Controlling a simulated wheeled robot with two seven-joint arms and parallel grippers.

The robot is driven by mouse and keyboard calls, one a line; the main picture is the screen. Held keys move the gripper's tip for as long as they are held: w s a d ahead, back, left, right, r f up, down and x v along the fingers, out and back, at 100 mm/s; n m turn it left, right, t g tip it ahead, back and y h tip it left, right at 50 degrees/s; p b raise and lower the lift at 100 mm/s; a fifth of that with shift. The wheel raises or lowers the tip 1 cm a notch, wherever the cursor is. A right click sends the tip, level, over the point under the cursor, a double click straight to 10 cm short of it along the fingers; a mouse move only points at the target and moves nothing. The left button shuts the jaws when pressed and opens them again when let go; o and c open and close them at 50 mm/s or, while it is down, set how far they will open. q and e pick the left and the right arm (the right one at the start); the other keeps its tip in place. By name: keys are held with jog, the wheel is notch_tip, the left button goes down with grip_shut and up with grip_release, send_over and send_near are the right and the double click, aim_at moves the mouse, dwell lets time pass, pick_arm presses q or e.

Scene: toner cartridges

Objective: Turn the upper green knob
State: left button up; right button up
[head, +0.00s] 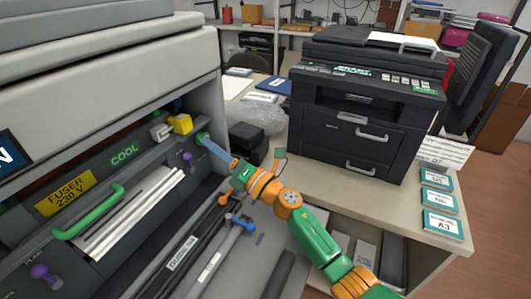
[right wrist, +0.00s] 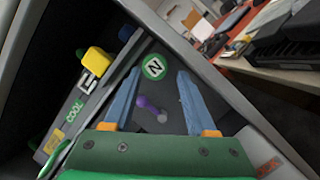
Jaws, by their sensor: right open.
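The upper green knob (head: 202,138) sits on the inner right side of the open printer, beside a yellow block. In the right wrist view it shows as a round green face (right wrist: 154,67) with a white mark like an N or Z. My right gripper (head: 206,145) reaches in from the right with its blue fingers close to the knob. My left gripper is not in view.
A purple knob (head: 187,156) sits just below the green one. The yellow block (head: 181,124) is to its left. A green handle (head: 88,212) and the printer's side wall (head: 208,85) bound the space. Rods with orange and blue ends lie below my right arm.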

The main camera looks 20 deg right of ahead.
jog(key=r+v, duration=0.1)
jog(key=v, duration=0.4)
pick_arm(q)
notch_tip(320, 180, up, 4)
jog(key=p, duration=0.3)
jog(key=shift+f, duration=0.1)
pick_arm(e)
jog(key=w+d+r+m+t+h, duration=0.1)
jog(key=d+m+h, duration=0.3)
jog(key=m, duration=0.8)
jog(key=w+d+r+m+t+h, duration=0.1)
jog(key=d+m+h, duration=0.4)
jog(key=m, duration=0.8)
jog(key=shift+w+d, duration=0.3)
jog(key=shift+w, duration=0.5)
